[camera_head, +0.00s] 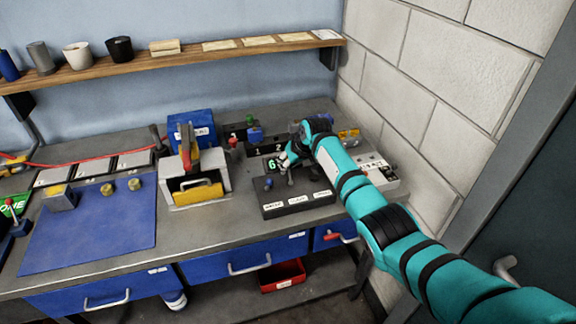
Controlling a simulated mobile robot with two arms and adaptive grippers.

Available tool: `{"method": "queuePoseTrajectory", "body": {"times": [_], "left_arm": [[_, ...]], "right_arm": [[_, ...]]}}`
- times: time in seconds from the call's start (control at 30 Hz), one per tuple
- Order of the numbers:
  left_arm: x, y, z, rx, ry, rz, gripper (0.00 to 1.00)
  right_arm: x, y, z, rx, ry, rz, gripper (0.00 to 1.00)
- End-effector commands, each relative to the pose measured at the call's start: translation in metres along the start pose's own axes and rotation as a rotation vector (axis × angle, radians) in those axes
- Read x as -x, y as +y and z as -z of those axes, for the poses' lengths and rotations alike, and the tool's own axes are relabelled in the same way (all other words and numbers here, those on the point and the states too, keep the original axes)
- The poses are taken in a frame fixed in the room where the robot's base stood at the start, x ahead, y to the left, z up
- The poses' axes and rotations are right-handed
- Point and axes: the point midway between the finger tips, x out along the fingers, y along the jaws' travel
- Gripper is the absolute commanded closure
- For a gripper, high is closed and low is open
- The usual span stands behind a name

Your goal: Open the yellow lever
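A small white box machine (210,168) stands on the grey workbench. A yellow bar-shaped piece (199,192) sits across its dark front opening; I cannot tell if this is the yellow lever. A smaller yellow part (349,133) shows at the back right, beyond my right arm. My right gripper (284,160) is over the dark control box (298,205), close to its lit green display and small knobs. It is apart from both yellow parts. Its fingers are small and partly hidden, so their opening is unclear. My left gripper is out of view.
A blue mat (90,235) with small brass pieces lies at left. A white labelled box (382,178) stands right of my forearm, near the block wall. A shelf (130,63) with cups runs above. Blue drawers (250,262) and a red bin (283,276) are below.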

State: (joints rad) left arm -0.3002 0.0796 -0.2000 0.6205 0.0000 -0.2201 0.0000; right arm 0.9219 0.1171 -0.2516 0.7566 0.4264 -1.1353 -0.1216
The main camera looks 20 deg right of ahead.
Motion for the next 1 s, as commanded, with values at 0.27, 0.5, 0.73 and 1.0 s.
{"method": "queuePoseTrajectory", "body": {"times": [0.27, 0.5, 0.73, 1.0], "left_arm": [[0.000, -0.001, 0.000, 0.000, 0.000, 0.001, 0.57], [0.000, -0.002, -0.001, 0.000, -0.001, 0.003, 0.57], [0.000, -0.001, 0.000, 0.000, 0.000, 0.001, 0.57], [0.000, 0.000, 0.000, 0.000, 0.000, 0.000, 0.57]], "right_arm": [[-0.002, -0.002, -0.002, -0.002, -0.004, 0.004, 0.64], [0.007, -0.001, -0.002, -0.002, -0.003, 0.004, 0.64], [0.042, 0.000, -0.002, -0.001, 0.000, 0.002, 0.64], [0.094, 0.000, -0.001, -0.002, 0.000, 0.002, 0.64]]}}
